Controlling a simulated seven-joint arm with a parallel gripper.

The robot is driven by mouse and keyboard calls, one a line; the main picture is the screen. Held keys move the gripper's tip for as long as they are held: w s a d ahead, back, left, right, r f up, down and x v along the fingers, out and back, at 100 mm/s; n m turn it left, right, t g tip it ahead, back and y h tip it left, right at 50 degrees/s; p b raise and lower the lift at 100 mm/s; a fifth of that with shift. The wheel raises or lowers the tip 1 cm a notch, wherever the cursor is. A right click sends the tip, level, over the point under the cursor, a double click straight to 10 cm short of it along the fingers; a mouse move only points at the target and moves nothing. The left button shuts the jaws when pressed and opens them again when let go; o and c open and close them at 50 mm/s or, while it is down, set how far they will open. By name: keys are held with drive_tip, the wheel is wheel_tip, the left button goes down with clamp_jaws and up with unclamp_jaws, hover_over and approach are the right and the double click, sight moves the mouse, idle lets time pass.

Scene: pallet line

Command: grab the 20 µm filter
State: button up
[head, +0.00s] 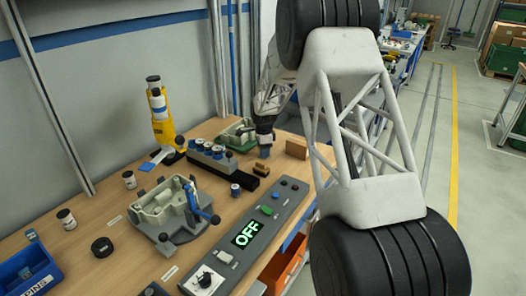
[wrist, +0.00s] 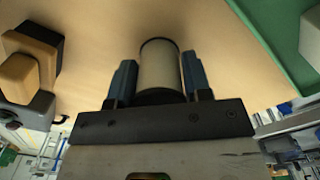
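My gripper (wrist: 160,82) has its two blue fingers on either side of a pale cylinder (wrist: 160,65) with dark ends. Both fingers appear to touch its sides, with no clear gap. No label on it can be read, so I cannot tell if it is the 20 µm filter. In the head view my gripper (head: 265,150) is low over the far part of the bench, and the cylinder is not clearly visible there. A dark rack (head: 212,157) holding several small white cylinders with blue and dark parts stands to its left. Another small cylinder (head: 235,190) stands in front of the rack.
The wooden bench (head: 110,265) also carries a grey fixture (head: 172,215), a yellow tool (head: 160,120), a control panel (head: 250,230) reading OFF, and a blue bin (head: 28,272). A green tray (wrist: 290,40) and brown blocks (wrist: 25,70) lie near my gripper.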

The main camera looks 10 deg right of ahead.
drive_tip(key=c, duration=0.5)
drive_tip(key=shift+r, duration=5)
